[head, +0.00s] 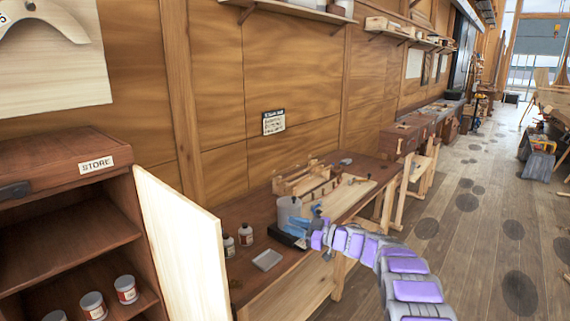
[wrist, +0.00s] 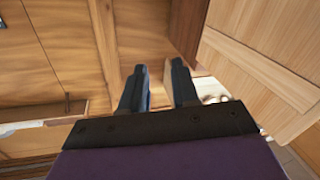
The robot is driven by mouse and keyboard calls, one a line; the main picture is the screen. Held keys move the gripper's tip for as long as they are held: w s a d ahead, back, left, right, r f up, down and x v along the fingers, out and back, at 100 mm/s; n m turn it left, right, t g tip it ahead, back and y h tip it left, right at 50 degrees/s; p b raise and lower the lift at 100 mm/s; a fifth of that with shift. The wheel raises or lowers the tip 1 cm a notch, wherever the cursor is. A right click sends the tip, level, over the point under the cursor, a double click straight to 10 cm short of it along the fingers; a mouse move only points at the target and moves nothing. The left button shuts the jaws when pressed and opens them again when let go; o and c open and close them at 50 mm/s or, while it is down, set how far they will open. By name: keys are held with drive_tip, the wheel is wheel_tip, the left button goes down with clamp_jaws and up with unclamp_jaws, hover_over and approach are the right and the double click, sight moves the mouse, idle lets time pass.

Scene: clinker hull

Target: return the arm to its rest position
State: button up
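My gripper (head: 296,226) is at the end of my purple and grey arm, which reaches from the lower right to above the workbench in the head view. In the wrist view its two dark fingers (wrist: 160,68) stand apart, with only wood panelling seen between them. It holds nothing that I can see. In the head view the fingertips overlap a grey container (head: 288,210) on the bench; I cannot tell whether they touch it.
The workbench (head: 345,207) carries small bottles (head: 246,234), a grey tray (head: 267,261) and a wooden assembly (head: 310,180). At the left, a store cabinet (head: 62,160) has its pale door (head: 180,240) open and jars (head: 93,305) inside.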

drive_tip(key=w+d+r+m+t+h, duration=0.2)
drive_tip(key=d+r+m+t+h, duration=0.6)
drive_tip(key=d+r+h, duration=0.3)
drive_tip(key=s+d+f+m+g+h+b, duration=0.1)
drive_tip(key=s+d+m+g+h, duration=0.2)
drive_tip(key=s+d+m+h, duration=0.55)
drive_tip(key=s+f+g+b, duration=0.1)
drive_tip(key=s+f+g, duration=0.3)
drive_tip(key=s, duration=1)
drive_tip(key=s+f+g, duration=0.3)
drive_tip(key=s+f, duration=0.1)
drive_tip(key=s, duration=0.9)
drive_tip(key=s+a+f+g+y, duration=0.1)
drive_tip(key=s+a+f+g, duration=0.1)
drive_tip(key=s, duration=0.8)
drive_tip(key=s+a+f+g+y, duration=0.1)
drive_tip(key=s+a+f+g, duration=0.2)
drive_tip(key=s, duration=0.6)
drive_tip(key=s+a+f+g+y, duration=0.1)
drive_tip(key=s+a+f+g, duration=0.1)
drive_tip(key=s, duration=0.8)
drive_tip(key=shift+s+a+f+n+g+b, duration=0.25)
drive_tip(key=shift+s+a+n+g+b, duration=0.15)
drive_tip(key=shift+a, duration=0.45)
drive_tip(key=shift+w+a, duration=0.1)
